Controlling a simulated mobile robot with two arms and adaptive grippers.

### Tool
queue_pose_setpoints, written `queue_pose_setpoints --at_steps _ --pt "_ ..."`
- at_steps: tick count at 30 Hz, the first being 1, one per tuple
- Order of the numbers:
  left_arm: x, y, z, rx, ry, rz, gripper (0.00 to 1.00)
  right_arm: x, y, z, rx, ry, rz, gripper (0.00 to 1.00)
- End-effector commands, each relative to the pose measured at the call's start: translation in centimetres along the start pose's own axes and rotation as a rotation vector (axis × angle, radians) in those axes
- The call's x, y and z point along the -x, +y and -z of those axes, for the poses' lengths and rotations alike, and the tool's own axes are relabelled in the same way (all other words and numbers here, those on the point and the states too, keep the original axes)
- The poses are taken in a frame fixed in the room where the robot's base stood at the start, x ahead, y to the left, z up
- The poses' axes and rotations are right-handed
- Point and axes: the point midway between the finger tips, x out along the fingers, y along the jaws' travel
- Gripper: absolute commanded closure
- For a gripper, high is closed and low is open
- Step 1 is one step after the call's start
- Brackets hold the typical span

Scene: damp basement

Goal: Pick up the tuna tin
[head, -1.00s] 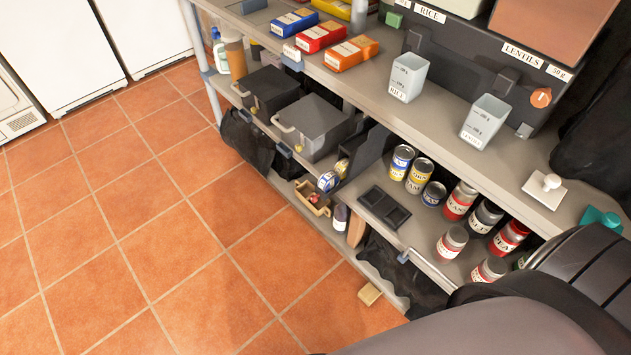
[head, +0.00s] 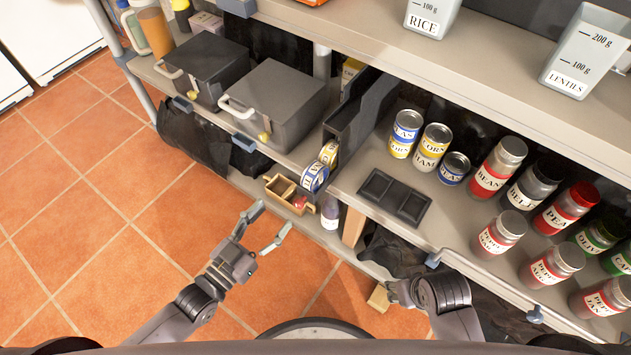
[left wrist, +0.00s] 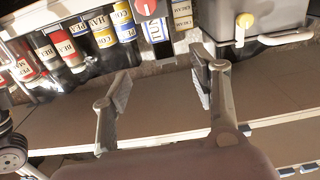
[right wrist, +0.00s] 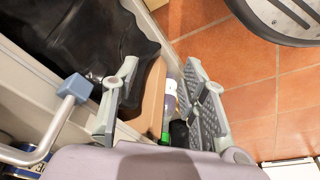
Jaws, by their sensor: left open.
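A blue-and-white tin (head: 315,178) lies on its side at the lower mouth of a dark sloping chute (head: 358,118), with a yellow-labelled tin (head: 328,153) behind it. A short blue-labelled tin (head: 454,168) stands upright on the shelf beside two taller cans. I cannot read for certain which is tuna. My left gripper (head: 268,222) is open and empty, in front of the shelf, below and left of the chute mouth. In the left wrist view, its fingers (left wrist: 162,80) are spread below the chute tin (left wrist: 153,32). My right gripper (right wrist: 160,75) is open, low by the shelf.
Several red and green-labelled jars (head: 498,168) stand to the right, and a black tray (head: 394,197) lies between them and the chute. Grey lidded boxes (head: 278,100) stand left. A small wooden crate (head: 285,190) sits on the low shelf. The tiled floor (head: 95,215) is free.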

Motion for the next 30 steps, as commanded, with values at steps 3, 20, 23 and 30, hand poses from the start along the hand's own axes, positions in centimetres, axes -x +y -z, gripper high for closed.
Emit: queue_pose_setpoints --at_steps 3,20,23,30 --pt "-2.3 0.0 0.3 0.000 0.009 -0.001 0.45 1.0 0.1 0.2 -0.001 0.008 -0.001 0.60" --pt "-11.6 0.0 0.1 -0.001 0.001 0.001 0.45 6.8 0.3 0.6 -0.004 0.035 -0.006 0.60" --pt "-12.2 0.0 0.2 0.000 0.003 0.001 0.45 7.2 0.3 0.5 -0.004 0.038 -0.006 0.60" --pt "-15.8 0.3 0.4 0.000 0.002 0.001 0.45 7.1 0.3 0.3 -0.005 0.040 -0.007 0.60"
